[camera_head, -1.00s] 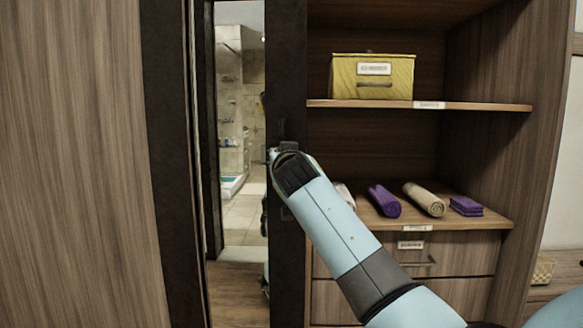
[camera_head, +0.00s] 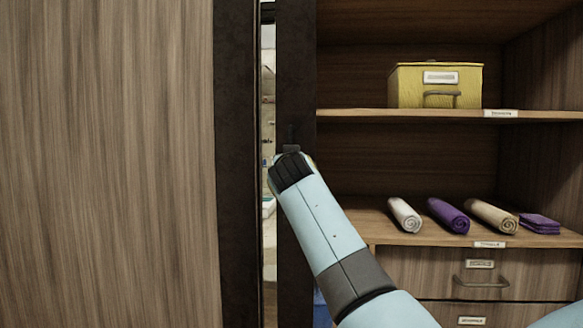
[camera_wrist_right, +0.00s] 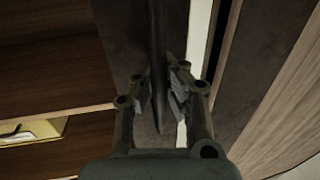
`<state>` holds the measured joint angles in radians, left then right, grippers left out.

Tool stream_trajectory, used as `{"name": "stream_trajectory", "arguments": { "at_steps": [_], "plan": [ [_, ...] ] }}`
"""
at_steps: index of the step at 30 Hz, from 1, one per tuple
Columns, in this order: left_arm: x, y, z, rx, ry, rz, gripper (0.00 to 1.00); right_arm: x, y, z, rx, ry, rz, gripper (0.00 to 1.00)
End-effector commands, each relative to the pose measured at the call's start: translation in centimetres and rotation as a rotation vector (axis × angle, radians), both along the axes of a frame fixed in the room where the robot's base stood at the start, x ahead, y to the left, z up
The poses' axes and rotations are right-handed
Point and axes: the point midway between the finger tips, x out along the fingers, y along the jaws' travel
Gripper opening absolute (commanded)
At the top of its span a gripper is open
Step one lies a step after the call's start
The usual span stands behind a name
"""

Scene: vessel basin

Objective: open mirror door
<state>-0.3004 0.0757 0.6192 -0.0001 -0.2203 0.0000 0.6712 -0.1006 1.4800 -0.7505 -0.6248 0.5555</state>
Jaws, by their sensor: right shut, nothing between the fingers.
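The mirror door shows as a dark upright frame strip (camera_head: 296,60) beside a narrow bright strip (camera_head: 268,90) with a glimpse of a tiled room. I cannot tell whether that strip is glass or a gap. A thin dark upright handle (camera_wrist_right: 158,60) stands out on the dark frame in the right wrist view. My right gripper (camera_head: 290,150) is at this handle, its fingertips beside the bar (camera_wrist_right: 157,92) in the wrist view. It is shut with nothing held. The fingertips are mostly hidden in the head view. My left gripper is not in view.
Open shelves stand right of the door, with a yellow box (camera_head: 408,88) above and rolled towels (camera_head: 448,215) below. A drawer (camera_head: 420,275) lies under them. A wooden panel (camera_head: 105,160) with a dark edge fills the left.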

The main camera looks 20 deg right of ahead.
Motion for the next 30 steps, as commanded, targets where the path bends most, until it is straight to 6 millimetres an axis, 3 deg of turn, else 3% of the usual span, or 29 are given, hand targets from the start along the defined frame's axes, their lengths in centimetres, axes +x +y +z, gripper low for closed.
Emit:
{"name": "stream_trajectory", "arguments": {
  "at_steps": [1, 3, 11, 21, 30],
  "plan": [
    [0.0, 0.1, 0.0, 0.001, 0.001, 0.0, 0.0, -0.1, 0.2, -1.0, 0.009, 0.017, 0.002, 0.0],
    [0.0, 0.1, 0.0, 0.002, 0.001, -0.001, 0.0, -0.1, 0.2, -1.0, 0.009, 0.017, 0.002, 0.01],
    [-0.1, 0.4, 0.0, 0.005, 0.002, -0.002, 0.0, -0.1, 0.1, -0.5, 0.005, 0.009, 0.001, 0.35],
    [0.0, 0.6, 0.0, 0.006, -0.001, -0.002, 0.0, -0.5, 0.3, -0.3, 0.005, 0.004, 0.001, 0.36],
    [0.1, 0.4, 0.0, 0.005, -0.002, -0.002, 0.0, -5.1, 2.0, -0.4, 0.008, 0.004, 0.002, 0.36]
  ]
}}
